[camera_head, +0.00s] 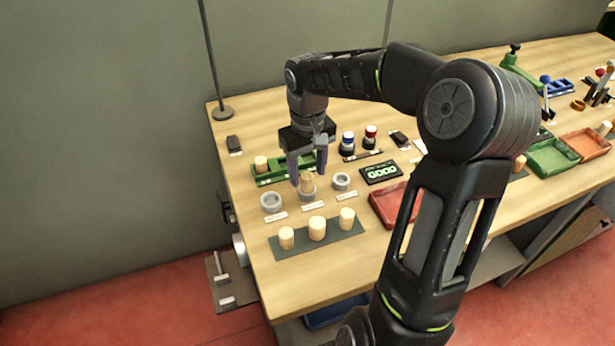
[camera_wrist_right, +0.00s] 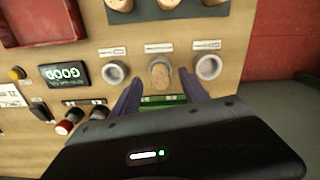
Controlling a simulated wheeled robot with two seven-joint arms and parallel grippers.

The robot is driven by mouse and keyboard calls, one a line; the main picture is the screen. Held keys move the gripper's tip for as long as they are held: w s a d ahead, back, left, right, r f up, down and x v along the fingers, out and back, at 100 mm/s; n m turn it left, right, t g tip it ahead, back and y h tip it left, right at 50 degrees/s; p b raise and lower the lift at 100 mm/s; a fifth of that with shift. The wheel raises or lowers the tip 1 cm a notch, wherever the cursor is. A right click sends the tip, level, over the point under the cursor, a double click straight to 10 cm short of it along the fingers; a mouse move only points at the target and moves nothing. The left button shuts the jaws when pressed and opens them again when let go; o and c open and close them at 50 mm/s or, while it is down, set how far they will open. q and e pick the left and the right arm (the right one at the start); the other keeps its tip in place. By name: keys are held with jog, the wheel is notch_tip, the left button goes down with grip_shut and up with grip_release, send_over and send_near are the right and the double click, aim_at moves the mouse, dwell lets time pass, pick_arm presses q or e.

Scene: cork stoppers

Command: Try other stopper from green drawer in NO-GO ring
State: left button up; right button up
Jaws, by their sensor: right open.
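Three grey rings stand in a row: the left ring (camera_head: 271,203), the middle ring (camera_head: 307,195) and the right ring (camera_head: 341,181). Their labels are too small to read. A cork stopper (camera_head: 306,182) is upright or nearly so at the middle ring; how deep it sits I cannot tell. It also shows in the wrist view (camera_wrist_right: 160,78). My right gripper (camera_head: 308,175) is open, its fingers on either side of this stopper, apparently not clamping it. The green drawer (camera_head: 284,172) lies behind, partly hidden by the gripper, with another stopper (camera_head: 261,163) at its left end.
Several corks stand on a dark mat (camera_head: 289,251) in front. A display (camera_head: 381,173) reading GOOD and a red tray (camera_head: 388,208) lie to the right. A blue-topped stamp (camera_head: 347,141) and a red-topped stamp (camera_head: 370,136) stand behind. The table's left front corner is clear.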

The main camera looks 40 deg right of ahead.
notch_tip(320, 180, up, 5)
dwell(1.5)
